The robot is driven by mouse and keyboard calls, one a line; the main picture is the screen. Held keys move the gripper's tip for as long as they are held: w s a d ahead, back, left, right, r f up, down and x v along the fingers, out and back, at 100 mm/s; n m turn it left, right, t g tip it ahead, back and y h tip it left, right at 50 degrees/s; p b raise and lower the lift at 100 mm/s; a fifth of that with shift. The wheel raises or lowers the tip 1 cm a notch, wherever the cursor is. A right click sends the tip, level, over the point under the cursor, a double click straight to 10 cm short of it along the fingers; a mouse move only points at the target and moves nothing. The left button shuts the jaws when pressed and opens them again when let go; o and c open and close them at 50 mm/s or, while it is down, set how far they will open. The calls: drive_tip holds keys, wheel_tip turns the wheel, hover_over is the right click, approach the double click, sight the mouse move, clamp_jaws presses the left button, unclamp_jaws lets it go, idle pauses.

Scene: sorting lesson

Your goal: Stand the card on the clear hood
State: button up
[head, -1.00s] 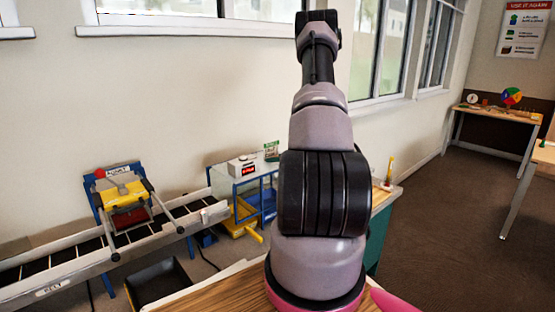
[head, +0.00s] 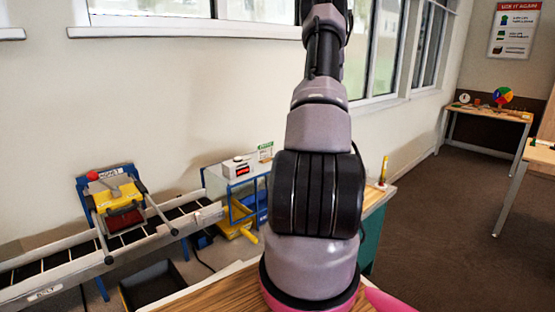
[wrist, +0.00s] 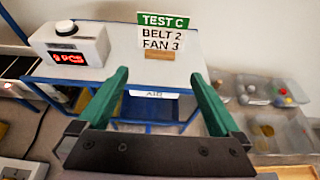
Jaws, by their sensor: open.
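The card (wrist: 163,33) is white with a green top band reading TEST C, and BELT 2 FAN 3 below. It stands upright in a small wooden foot (wrist: 160,53) on the top of the clear hood (wrist: 203,40), near its far edge in the wrist view. In the head view the card (head: 265,152) shows small on the hood (head: 238,175). My gripper (wrist: 160,73) is open and empty, its green fingers apart on either side below the card in the picture. I see no contact with the card. The head view does not show my gripper.
A white box with a red display (wrist: 68,45) stands on the hood, left of the card. Clear trays (wrist: 275,125) with small items lie to the right. A belt conveyor (head: 60,262) runs left of the hood; a black bin (head: 152,287) sits below.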

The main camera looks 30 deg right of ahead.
drive_tip(key=s+a+r+n+g+y, duration=0.25)
drive_tip(key=a+r+n, duration=0.45)
drive_tip(key=a+r, duration=0.4)
drive_tip(key=s+a+r+n+g+y, duration=0.3)
drive_tip(key=a+r+n, duration=0.5)
drive_tip(key=a, duration=0.6)
drive_tip(key=s+a+r+n+h, duration=0.2)
drive_tip(key=s+a+r+n, duration=0.2)
drive_tip(key=s, duration=0.5)
drive_tip(key=s+a+r+n+h, duration=0.3)
drive_tip(key=s+r+n, duration=0.5)
drive_tip(key=n, duration=0.3)
drive_tip(key=shift+s+a+r, duration=0.15)
drive_tip(key=shift+s+a, duration=0.25)
drive_tip(key=shift+a, duration=0.45)
drive_tip(key=shift+g, duration=0.25)
